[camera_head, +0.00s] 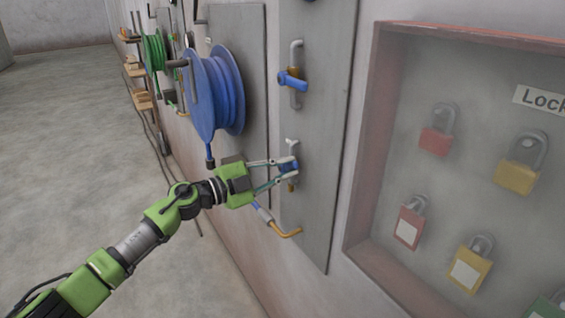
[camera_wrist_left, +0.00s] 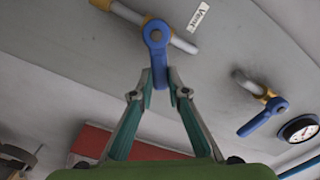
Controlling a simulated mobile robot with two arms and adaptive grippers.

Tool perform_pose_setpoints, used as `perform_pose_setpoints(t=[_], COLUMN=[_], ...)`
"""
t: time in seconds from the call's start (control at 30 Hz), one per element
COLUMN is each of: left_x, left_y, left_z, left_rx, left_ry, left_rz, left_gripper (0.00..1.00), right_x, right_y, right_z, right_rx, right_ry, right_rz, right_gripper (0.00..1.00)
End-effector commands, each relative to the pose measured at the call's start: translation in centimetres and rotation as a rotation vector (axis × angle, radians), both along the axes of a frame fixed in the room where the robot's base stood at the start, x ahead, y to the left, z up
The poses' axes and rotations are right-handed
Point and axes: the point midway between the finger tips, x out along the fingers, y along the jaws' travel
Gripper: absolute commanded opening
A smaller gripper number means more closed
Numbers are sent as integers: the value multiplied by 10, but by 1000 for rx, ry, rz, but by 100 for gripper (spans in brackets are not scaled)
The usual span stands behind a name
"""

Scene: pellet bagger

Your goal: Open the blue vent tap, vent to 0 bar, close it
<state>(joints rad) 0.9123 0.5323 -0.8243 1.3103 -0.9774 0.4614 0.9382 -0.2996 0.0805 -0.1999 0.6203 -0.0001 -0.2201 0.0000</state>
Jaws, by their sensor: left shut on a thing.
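The vent tap has a blue lever (camera_wrist_left: 155,35) on a grey pipe, beside a label (camera_wrist_left: 198,17) reading "Vent" in the left wrist view. The lever lies across the pipe and points toward my gripper. My left gripper (camera_wrist_left: 160,86) is shut on the lever's end, one finger on each side. In the head view, the left gripper (camera_head: 287,167) reaches the lower tap on the grey wall panel and partly hides it. A round pressure gauge (camera_wrist_left: 299,129) shows at the right edge of the wrist view; its reading is too small to tell. My right gripper is not in view.
A second blue-levered tap (camera_head: 292,81) sits higher on the panel (camera_head: 318,110). A blue hose reel (camera_head: 228,90) is left of the panel. A recessed lockout board (camera_head: 385,150) with several padlocks is at right.

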Motion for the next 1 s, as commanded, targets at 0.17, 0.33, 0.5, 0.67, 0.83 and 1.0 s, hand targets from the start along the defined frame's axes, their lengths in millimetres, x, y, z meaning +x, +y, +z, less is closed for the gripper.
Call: perform_pose_setpoints(t=[0.17,0.33,0.5,0.67,0.83,1.0], left_x=[-4,-6,-7,-7,-7,-7], left_y=[-3,-4,-5,-5,-5,-5], left_z=[-13,-21,-27,-30,-32,-33], left_rx=[98,184,253,299,328,341], left_ry=[-130,-248,-343,-407,-447,-465], left_rz=[-2,-2,-2,-2,-2,-2], left_gripper=[0,0,0,0,0,0], right_x=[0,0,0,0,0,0], right_y=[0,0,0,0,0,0], right_z=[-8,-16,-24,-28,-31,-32], right_rx=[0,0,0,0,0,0], right_ry=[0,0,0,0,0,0], right_rz=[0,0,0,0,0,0], right_gripper=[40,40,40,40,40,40])
